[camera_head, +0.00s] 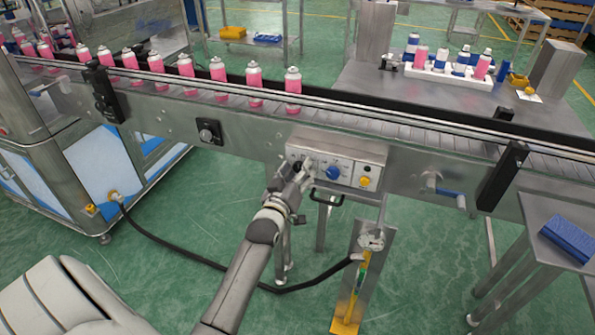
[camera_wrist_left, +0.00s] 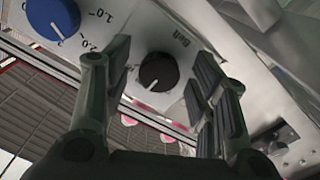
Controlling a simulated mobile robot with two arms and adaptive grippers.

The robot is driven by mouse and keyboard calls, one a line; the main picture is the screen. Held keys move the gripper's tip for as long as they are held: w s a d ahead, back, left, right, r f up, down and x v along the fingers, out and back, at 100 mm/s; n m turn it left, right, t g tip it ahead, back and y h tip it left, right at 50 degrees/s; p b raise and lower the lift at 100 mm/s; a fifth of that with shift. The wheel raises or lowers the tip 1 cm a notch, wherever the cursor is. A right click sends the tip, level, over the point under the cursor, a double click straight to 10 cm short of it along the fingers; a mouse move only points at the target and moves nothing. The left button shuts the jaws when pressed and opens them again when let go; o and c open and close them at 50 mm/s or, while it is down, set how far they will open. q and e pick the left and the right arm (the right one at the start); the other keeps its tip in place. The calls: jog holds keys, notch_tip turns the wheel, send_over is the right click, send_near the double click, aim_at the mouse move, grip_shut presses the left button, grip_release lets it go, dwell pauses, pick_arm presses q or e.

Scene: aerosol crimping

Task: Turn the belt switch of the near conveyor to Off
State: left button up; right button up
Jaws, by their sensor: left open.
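The belt switch is a black round knob (camera_wrist_left: 158,72) on a light panel, with the label "Belt" beside it in the left wrist view. A white mark shows on the knob's lower-left part there; the setting words are not readable. My left gripper (camera_head: 303,168) is open at the left part of the control box (camera_head: 372,155) on the near conveyor (camera_head: 240,140). In the left wrist view the two fingers of this gripper (camera_wrist_left: 160,85) stand on either side of the knob, with gaps between. My right gripper is not in view.
A blue dial (camera_head: 333,173) with a number scale sits beside the switch, and a yellow button (camera_head: 364,182) is farther right. Pink cans (camera_head: 218,70) stand in a row on the conveyor. A black handle (camera_head: 326,199) sticks out below the box. A black cable (camera_head: 190,258) runs beneath.

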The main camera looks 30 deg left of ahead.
pick_arm(q)
jog(key=c, duration=1)
jog(key=shift+n, duration=0.3)
jog(key=shift+c, duration=0.2)
jog(key=shift+r+n+p, duration=0.1)
jog(key=shift+n+p, duration=0.6)
jog(key=shift+n, duration=0.1)
jog(key=n+p, duration=0.1)
jog(key=n, duration=0.1)
jog(key=shift+n, duration=0.3)
jog(key=shift+n+p, duration=0.35)
jog(key=shift+n, duration=2.25)
jog(key=shift+d, duration=0.1)
